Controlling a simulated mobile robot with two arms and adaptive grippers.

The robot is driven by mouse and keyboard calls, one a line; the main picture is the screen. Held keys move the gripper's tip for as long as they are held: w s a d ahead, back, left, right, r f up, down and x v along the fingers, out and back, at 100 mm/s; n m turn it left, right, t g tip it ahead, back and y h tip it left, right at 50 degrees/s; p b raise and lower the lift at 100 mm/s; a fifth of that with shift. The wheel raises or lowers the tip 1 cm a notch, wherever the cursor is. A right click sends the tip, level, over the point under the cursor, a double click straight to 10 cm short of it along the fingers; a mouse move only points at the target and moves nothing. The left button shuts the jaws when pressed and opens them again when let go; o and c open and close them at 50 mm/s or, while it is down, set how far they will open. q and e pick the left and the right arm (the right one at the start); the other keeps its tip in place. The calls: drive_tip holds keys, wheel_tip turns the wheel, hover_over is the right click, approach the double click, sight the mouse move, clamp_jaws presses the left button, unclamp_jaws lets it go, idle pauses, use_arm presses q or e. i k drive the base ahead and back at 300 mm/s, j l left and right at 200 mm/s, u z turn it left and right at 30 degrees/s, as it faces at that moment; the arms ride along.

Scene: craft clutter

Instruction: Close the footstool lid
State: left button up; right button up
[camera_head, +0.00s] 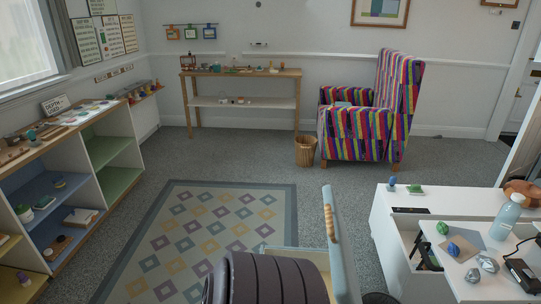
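A dark brown, ribbed, padded piece (265,278) fills the bottom centre and is cut off by the lower edge; it looks like the footstool's cushioned lid, seeming raised or tilted, but its angle is hard to tell. Just behind it a pale tan edge (296,256) shows, perhaps part of the footstool's box. A light blue panel (342,255) with a wooden, ribbed bar stands along its right side; whether it belongs to the footstool I cannot tell. Neither gripper is in view.
A patterned rug (190,240) lies left of centre. A white desk (385,235) with an open drawer, bottle and small stones is at right. Low shelves (85,165) line the left. A striped armchair (370,125) and wicker basket (305,151) stand behind. Grey carpet between is clear.

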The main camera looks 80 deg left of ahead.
sight(346, 290)
drive_tip(key=u, duration=2.1)
